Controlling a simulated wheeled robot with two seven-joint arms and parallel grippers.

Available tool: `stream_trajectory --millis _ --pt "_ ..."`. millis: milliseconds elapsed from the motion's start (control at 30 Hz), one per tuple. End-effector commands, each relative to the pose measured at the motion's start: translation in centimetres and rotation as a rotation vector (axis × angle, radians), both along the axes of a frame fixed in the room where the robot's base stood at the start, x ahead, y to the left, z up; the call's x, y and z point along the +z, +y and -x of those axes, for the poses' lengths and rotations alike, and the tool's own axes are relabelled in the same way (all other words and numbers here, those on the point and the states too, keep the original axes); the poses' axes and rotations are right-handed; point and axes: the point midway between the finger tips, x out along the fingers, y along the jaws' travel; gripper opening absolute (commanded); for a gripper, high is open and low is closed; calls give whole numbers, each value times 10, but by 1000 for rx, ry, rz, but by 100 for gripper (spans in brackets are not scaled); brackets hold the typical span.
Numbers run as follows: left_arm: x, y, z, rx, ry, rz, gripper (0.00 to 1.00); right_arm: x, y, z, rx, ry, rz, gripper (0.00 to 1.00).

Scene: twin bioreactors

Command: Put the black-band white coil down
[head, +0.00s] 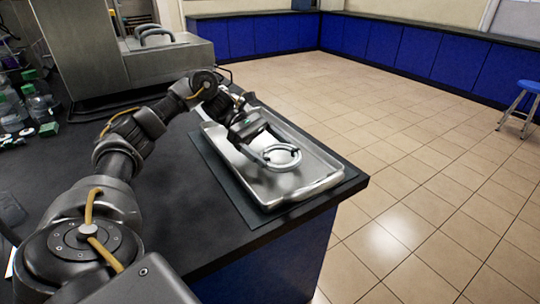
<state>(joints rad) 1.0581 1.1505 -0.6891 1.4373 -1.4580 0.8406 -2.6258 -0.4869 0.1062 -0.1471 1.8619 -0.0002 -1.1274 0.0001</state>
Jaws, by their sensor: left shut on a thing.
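In the head view, the white coil (284,165) is a ring with a dark part on its near left side, where the gripper meets it. My left gripper (262,151) is shut on the coil over the metal tray (310,184). The coil looks low over the tray floor; whether it touches the tray I cannot tell. The tray lies on a dark mat (222,172) near the counter's right edge. My right gripper is not in view.
The black counter (190,222) ends just right of the tray, above a tiled floor. A steel machine (120,55) stands at the back left. Bottles with green caps (38,100) stand at the far left. A blue stool (527,90) is far right.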

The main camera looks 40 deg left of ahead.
Motion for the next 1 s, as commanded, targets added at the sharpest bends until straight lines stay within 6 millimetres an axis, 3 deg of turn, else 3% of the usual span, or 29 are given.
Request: stream_trajectory --millis 167,533,567,600,933,1000 --pt "-20 0 0 0 3 2 69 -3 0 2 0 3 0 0" --pt "-23 0 0 -1 1 1 69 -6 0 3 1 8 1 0" --pt "-23 0 0 -1 1 1 94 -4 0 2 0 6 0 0" --pt "-23 0 0 -1 1 1 100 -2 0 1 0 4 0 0" --pt "-20 -1 0 -1 1 1 100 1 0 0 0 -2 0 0" --pt "-19 11 4 11 3 -1 100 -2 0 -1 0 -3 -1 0"
